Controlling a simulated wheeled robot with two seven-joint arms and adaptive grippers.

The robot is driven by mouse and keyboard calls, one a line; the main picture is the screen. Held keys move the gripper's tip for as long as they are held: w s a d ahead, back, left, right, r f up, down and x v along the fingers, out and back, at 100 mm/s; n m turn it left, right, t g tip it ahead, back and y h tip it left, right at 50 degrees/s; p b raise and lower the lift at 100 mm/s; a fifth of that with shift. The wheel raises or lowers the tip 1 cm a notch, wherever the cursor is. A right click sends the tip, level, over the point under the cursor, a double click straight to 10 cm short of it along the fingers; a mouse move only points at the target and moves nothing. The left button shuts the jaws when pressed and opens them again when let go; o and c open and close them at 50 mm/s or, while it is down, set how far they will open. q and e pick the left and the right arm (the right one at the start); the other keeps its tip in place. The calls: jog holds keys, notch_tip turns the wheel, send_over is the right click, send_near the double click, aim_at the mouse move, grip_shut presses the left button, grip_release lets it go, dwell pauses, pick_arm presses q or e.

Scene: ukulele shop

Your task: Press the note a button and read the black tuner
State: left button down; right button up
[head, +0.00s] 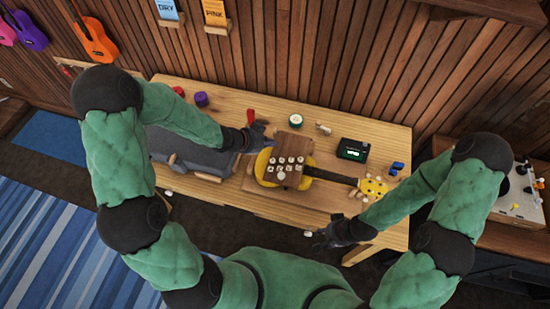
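The black tuner (352,150) lies on the right half of the wooden table, with a small lit green display too small to read. My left gripper (262,133) is above the table, just left of and behind the block, apart from the tuner. My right gripper (322,236) is at the table's front edge, in front of the ukulele neck. Both are too small and dark to show whether the fingers are open.
A grey case or cloth (190,150) covers the table's left part. A box with knobs (520,196) stands on the right-hand bench.

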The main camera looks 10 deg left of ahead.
pick_arm(q)
jog(key=b, duration=0.8)
send_over(271, 161)
notch_tip(271, 161, down, 8)
jog(key=shift+r, duration=0.15)
jog(key=shift+f+b, duration=0.35)
jog(key=shift+f, duration=0.2)
dwell(0.7)
jog(key=shift+f, duration=0.45)
jog(key=shift+f+b, duration=0.45)
jog(key=shift+b, duration=0.15)
dwell(0.6)
jog(key=shift+r, duration=0.1)
jog(key=shift+r+p, duration=0.85)
jog(key=shift+p, duration=0.15)
